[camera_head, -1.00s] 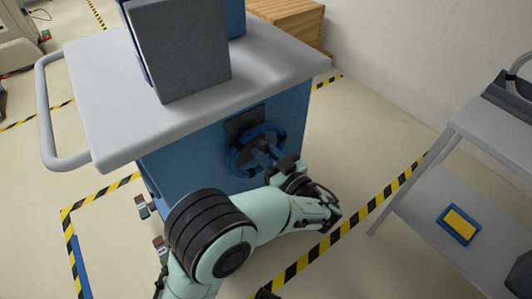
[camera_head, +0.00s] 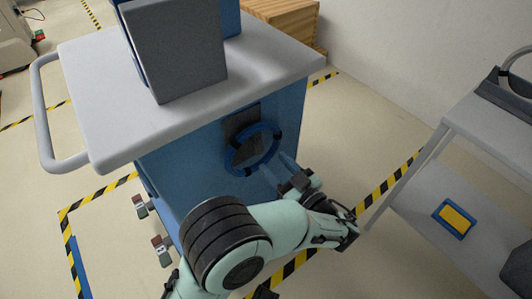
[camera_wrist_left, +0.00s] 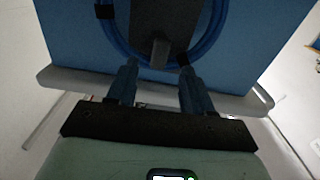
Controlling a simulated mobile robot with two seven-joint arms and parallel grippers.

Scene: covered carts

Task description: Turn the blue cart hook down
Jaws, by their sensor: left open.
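The blue cart (camera_head: 190,175) stands before me with a pale grey top. A dark plate (camera_head: 240,122) on its side panel carries a coiled blue cable (camera_head: 236,163). In the left wrist view the coil (camera_wrist_left: 112,42) hangs around a short grey hook (camera_wrist_left: 158,52) in front of the dark plate. My left gripper (camera_head: 275,168) is open and empty, its fingers pointing at the lower part of the coil. In the wrist view its two blue fingers (camera_wrist_left: 158,70) are spread below the hook, one on each side. The hook itself is hard to make out in the head view. My right gripper is out of view.
A grey box (camera_head: 178,50) stands on the cart top. A grey shelf cart (camera_head: 480,120) with a yellow-and-blue item (camera_head: 454,219) is at the right. A wooden crate (camera_head: 275,25) sits behind. Floor between the carts is clear, with striped tape (camera_head: 375,195).

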